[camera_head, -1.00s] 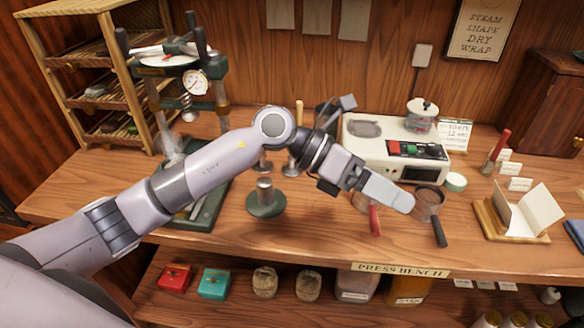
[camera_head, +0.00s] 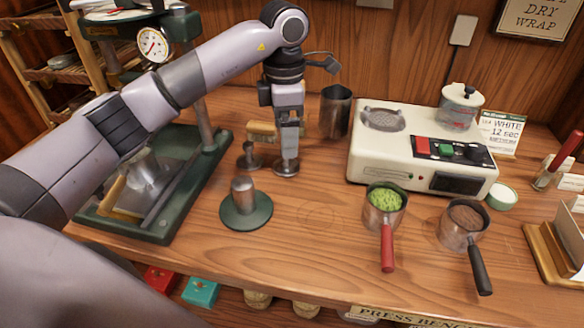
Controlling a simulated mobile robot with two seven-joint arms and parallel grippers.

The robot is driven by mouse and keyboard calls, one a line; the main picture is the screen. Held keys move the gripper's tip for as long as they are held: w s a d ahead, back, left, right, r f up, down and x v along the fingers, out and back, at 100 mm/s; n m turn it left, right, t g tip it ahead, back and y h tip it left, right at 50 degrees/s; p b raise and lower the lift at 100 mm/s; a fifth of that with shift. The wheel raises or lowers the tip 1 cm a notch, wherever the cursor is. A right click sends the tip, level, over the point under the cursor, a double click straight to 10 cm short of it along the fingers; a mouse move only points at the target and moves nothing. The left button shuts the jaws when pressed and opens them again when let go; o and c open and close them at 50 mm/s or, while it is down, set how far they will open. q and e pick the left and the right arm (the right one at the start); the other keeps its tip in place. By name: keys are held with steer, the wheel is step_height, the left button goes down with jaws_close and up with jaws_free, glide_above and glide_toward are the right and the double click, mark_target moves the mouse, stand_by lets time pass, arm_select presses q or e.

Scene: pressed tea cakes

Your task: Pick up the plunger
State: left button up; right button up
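My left gripper (camera_head: 288,130) points straight down over the bench, left of the metal cup. Directly under it, the round metal foot (camera_head: 286,167) of a plunger-like tool stands on the bench; the gripper hides the upper part of that tool. Just left of it is a wooden handle (camera_head: 262,130), partly covered by the gripper, above a smaller round metal foot (camera_head: 250,160). The gripper is seen from the side, so I cannot tell whether its fingers are apart or closed on a handle. My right gripper is not in view.
A green round base with a metal post (camera_head: 246,205) stands in front. The metal cup (camera_head: 335,111) and cream steamer (camera_head: 420,152) are to the right. A red-handled pan with green leaves (camera_head: 384,205) and a black-handled pan (camera_head: 463,222) stand front right. The green press (camera_head: 155,225) is left.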

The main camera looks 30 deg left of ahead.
arm_select(q)
steer(key=shift+s+f, duration=0.1)
steer(key=shift+f, duration=0.3)
step_height(320, 180, down, 6)
steer(key=shift+p, duration=0.35)
steer(key=c, duration=1.2)
steer(key=shift+c, duration=0.2)
steer(key=shift+w+r, duration=0.15)
steer(key=shift+w, duration=0.05)
